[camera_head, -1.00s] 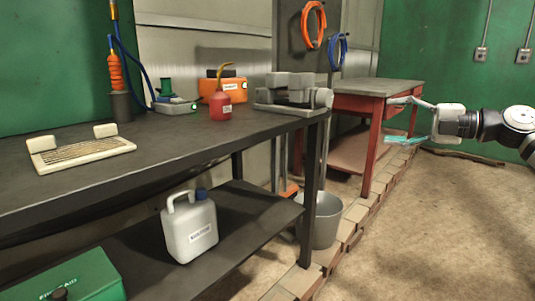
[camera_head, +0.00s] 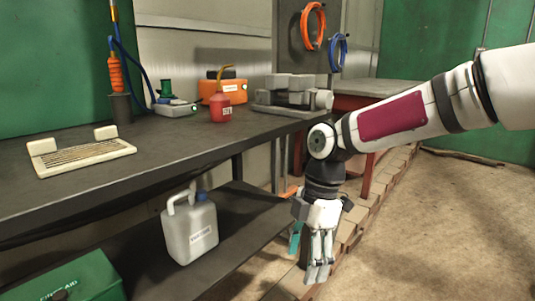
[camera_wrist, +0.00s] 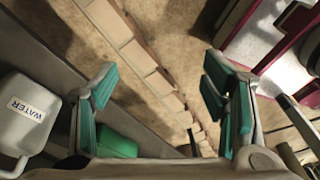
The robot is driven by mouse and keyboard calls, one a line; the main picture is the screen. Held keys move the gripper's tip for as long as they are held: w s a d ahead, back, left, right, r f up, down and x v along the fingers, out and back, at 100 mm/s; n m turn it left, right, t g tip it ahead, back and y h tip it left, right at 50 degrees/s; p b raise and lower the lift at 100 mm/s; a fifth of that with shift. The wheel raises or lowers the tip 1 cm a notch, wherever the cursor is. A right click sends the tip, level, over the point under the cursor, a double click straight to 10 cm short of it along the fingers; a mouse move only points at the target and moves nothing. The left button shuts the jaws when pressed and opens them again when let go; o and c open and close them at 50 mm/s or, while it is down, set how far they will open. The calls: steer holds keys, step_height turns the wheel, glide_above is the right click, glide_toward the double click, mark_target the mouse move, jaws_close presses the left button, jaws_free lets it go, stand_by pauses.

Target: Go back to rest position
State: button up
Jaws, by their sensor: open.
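My gripper (camera_head: 318,268) hangs pointing down at the end of my bent arm, just off the right front corner of the dark workbench (camera_head: 160,145). It is lower than the bench top and stands near the front of the lower shelf. In the wrist view, its two teal-padded fingers (camera_wrist: 160,88) are spread wide, with nothing between them but floor and brick edging below. The gripper is empty.
A water jug (camera_head: 189,230) stands on the lower shelf, left of my gripper; it also shows in the wrist view (camera_wrist: 24,112). A green first-aid box (camera_head: 80,279) is at the lower left. A vise (camera_head: 290,92) sits on the bench's right end.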

steer(key=s+d+r+m+t+h, duration=0.1)
steer(key=s+d+r+m, duration=0.25)
steer(key=s+m, duration=0.55)
steer(key=s+d+r+m, duration=0.2)
steer(key=s+d+m, duration=0.3)
steer(key=s, duration=0.6)
steer(key=s+d+r+m+t+h, duration=0.1)
steer(key=s+d+r+m, duration=0.15)
steer(key=s+m, duration=0.7)
step_height(320, 180, up, 39)
steer(key=d+n+t+p, duration=0.1)
steer(key=t+p, duration=0.3)
steer(key=p, duration=3.4)
steer(key=shift+r+p, duration=0.2)
steer(key=shift+p, duration=0.2)
